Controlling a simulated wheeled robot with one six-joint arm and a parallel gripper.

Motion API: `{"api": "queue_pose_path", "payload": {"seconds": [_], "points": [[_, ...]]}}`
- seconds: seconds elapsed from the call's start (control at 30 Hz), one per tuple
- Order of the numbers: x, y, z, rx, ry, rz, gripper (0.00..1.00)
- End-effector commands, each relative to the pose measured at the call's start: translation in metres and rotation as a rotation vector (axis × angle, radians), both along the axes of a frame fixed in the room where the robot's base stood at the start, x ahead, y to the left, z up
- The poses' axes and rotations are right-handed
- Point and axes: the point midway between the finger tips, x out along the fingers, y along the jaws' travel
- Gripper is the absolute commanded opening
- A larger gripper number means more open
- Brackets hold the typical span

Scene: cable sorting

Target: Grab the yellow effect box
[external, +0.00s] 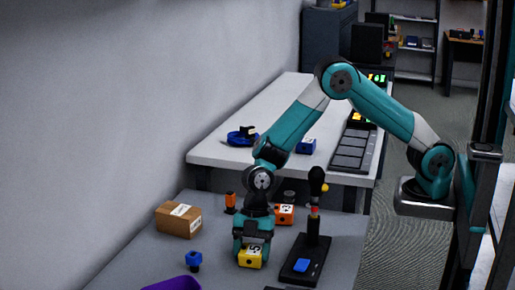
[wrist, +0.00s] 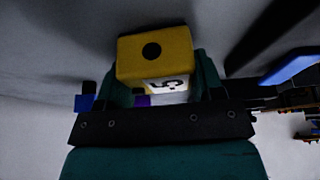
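The yellow effect box (external: 249,258) is at the front of the near grey table, with a white label bearing a dark mark. My gripper (external: 252,246) points down over it, with a teal finger on each side. In the wrist view the yellow box (wrist: 155,52) sits between the fingers, showing a round black spot and its label. Both fingers appear to press against its sides, so my gripper (wrist: 160,82) looks shut on it. Whether the box touches the table is hard to tell.
A black stand with a joystick-like post (external: 313,232) and a blue piece stand close on the right. An orange box (external: 285,214) is behind, a cardboard box (external: 178,220) left, a blue connector (external: 194,260) and purple item (external: 175,284) front left.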

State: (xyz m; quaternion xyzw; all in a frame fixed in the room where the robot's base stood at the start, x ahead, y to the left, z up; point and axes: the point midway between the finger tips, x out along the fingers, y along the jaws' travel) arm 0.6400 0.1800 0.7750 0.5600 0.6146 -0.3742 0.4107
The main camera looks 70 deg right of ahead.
Motion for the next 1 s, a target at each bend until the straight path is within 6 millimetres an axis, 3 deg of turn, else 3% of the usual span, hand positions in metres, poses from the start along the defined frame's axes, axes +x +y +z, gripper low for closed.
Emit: {"api": "queue_pose_path", "payload": {"seconds": [0.03, 0.07, 0.37, 0.57, 0.77, 1.0], "points": [[0.000, 0.000, 0.000, 0.000, 0.000, 0.000, 0.41], [0.000, 0.000, 0.000, 0.000, 0.000, 0.000, 0.34], [0.000, 0.000, 0.002, 0.001, -0.001, 0.000, 0.34], [0.001, 0.000, 0.019, 0.002, -0.003, 0.000, 0.34], [0.001, 0.000, 0.065, 0.003, -0.007, -0.001, 0.34], [0.001, 0.000, 0.138, 0.003, -0.006, 0.001, 0.34]]}}
